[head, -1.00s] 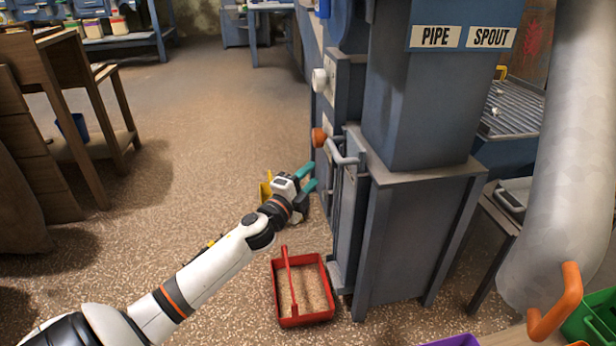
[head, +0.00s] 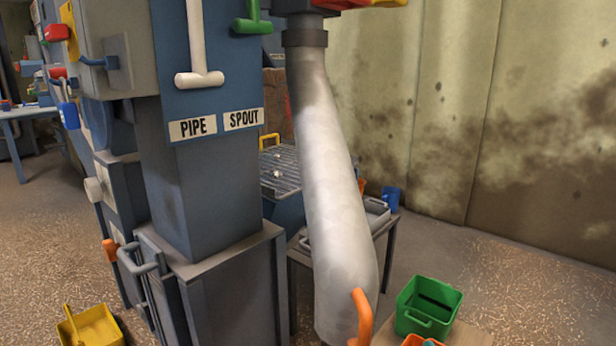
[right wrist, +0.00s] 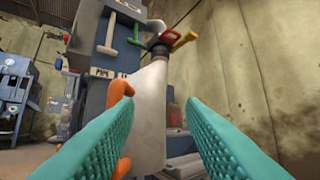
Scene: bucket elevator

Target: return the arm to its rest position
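My right gripper (right wrist: 155,118) shows in the right wrist view as two teal ribbed fingers. They are spread wide with nothing held between them. Beyond them stands the pale spout pipe (right wrist: 151,110), with its orange handle (right wrist: 121,88) partly behind the left-hand finger. In the head view the same pipe (head: 335,190) hangs down at the centre, and its orange handle (head: 361,318) is near the bottom edge. The right gripper does not show there. My left arm and gripper are in neither view now.
The blue-grey elevator housing (head: 210,200) with PIPE and SPOUT labels stands left of the pipe. A yellow tray (head: 92,327) lies on the floor at lower left. A green bin (head: 428,304) sits at lower right. Open floor (head: 520,290) lies before the stained wall.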

